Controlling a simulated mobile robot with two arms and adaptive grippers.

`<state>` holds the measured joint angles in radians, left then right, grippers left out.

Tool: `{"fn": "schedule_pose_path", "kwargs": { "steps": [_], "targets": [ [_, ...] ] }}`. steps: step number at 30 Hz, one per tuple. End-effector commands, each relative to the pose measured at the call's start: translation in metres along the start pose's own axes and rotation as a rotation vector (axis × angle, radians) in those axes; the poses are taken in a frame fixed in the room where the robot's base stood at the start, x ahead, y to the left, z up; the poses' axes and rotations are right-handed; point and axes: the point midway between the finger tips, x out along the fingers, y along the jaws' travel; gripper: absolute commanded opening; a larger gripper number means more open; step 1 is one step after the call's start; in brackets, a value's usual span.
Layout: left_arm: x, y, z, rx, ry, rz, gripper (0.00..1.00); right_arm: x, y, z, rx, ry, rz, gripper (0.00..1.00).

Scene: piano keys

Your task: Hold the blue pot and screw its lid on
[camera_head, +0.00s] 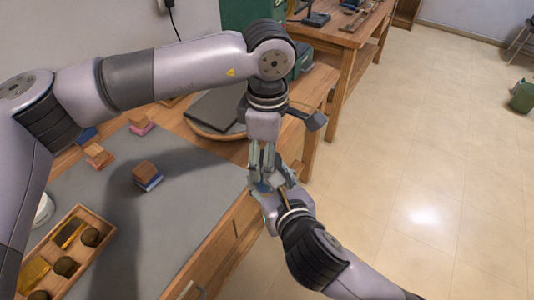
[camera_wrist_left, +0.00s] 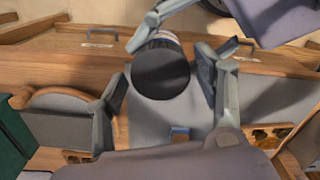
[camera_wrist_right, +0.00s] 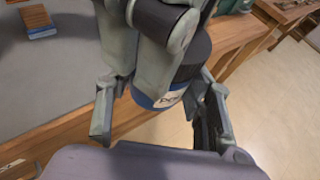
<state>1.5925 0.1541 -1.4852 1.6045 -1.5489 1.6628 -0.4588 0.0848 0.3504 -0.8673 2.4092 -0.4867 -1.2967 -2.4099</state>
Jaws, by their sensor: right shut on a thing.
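The blue pot (camera_wrist_right: 160,98) with a pale label shows in the right wrist view, its dark lid (camera_wrist_right: 196,52) on top. My right gripper (camera_wrist_right: 160,112) is shut on the pot. It shows in the head view (camera_head: 274,194) coming up from below. In the left wrist view the lid's round dark top (camera_wrist_left: 161,74) faces the camera, between the fingers of my left gripper (camera_wrist_left: 163,88). These fingers stand apart around the lid, with a gap at the left finger. In the head view my left gripper (camera_head: 264,168) points down at the pot. How tightly the lid sits cannot be told.
A wooden workbench (camera_head: 222,240) with a grey mat (camera_head: 180,195) lies left of and below the grippers. On it are small blocks (camera_head: 147,174) and a wooden tray (camera_head: 82,212) with several compartments. Open tiled floor (camera_head: 420,200) lies to the right.

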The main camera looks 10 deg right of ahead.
Motion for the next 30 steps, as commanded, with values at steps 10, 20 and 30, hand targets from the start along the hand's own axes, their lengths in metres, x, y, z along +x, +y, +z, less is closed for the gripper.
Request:
{"fn": "schedule_pose_path", "kwargs": {
  "steps": [10, 20, 30],
  "targets": [
    [-0.001, 0.0, 0.0, -0.001, 0.0, 0.001, 0.69, 0.0, 0.0, 0.001, 0.0, -0.002, 0.0, 0.0],
    [-0.035, 0.001, 0.0, -0.002, 0.001, 0.004, 0.69, 0.0, 0.0, 0.001, 0.0, -0.002, 0.0, 0.0],
    [-0.045, 0.0, 0.0, -0.001, 0.0, 0.0, 0.69, 0.0, 0.0, 0.001, 0.0, -0.002, 0.0, 0.0]
  ]
}}
